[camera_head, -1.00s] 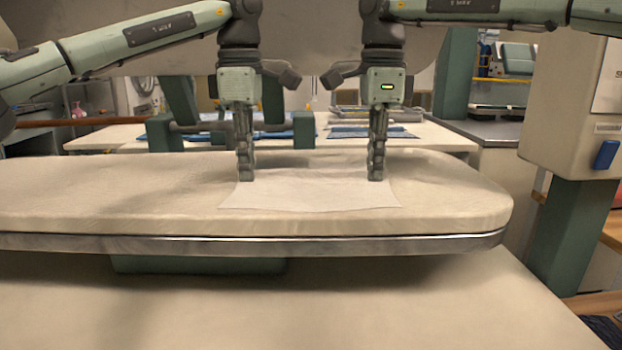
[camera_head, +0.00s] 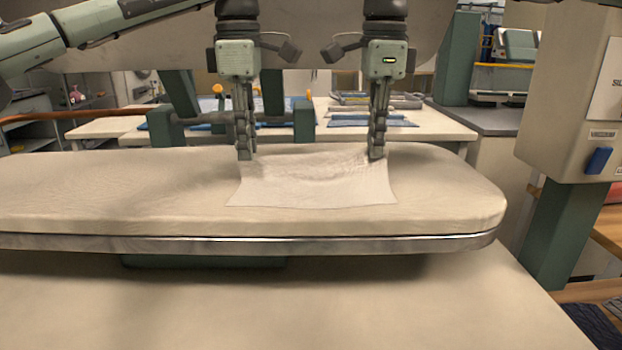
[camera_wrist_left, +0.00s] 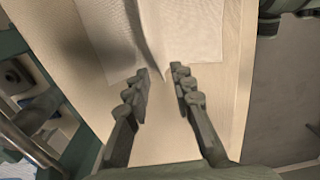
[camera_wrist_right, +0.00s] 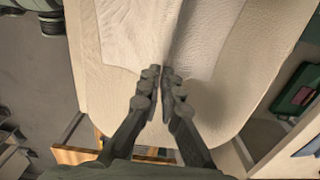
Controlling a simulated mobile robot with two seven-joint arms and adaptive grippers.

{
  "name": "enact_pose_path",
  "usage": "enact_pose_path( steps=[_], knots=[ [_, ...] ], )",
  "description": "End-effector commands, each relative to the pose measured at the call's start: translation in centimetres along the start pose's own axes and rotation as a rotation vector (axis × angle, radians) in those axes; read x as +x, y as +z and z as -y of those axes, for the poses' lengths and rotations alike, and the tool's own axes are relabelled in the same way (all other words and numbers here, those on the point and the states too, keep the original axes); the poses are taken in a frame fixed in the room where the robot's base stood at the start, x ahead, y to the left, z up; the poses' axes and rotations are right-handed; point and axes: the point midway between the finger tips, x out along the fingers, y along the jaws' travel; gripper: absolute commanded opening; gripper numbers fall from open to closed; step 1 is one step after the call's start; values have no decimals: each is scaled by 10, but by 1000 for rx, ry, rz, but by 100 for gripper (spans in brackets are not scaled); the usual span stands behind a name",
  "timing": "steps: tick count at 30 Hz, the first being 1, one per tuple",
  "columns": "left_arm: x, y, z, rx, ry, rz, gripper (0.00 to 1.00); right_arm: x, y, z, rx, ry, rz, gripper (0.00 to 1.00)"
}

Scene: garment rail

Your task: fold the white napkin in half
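The white napkin (camera_head: 312,188) lies on the padded board, its near part flat. Its far edge is raised and sags between my two grippers. My left gripper (camera_head: 245,155) is at the napkin's far left corner. In the left wrist view its fingers (camera_wrist_left: 161,72) stand apart, with a creased napkin corner (camera_wrist_left: 155,50) running down between them; I see gaps beside the cloth. My right gripper (camera_head: 376,155) is at the far right corner. In the right wrist view its fingertips (camera_wrist_right: 162,74) are close together on the bunched cloth (camera_wrist_right: 168,45).
The padded board (camera_head: 100,190) has free room to the left of the napkin. A metal rim (camera_head: 330,244) runs along its front. A table with folded blue items (camera_head: 375,120) stands behind. A beige box with a blue switch (camera_head: 598,160) stands at the right.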

Motion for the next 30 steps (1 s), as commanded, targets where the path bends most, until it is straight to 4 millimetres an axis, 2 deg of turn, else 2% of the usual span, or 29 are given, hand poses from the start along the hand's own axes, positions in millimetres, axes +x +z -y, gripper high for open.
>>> enact_pose_path(
  steps=[5,12,18,26,30],
  knots=[
    [0,0,0,0,0,0,26,0,0,0,0,1,0,0],
    [0,0,0,0,0,0,52,0,0,0,0,0,0,0],
    [0,0,0,0,0,0,52,0,0,0,0,0,0,0],
    [0,0,0,0,0,0,83,0,0,0,0,1,0,0],
    [0,0,0,0,0,0,83,0,0,0,0,1,0,0]
  ],
)
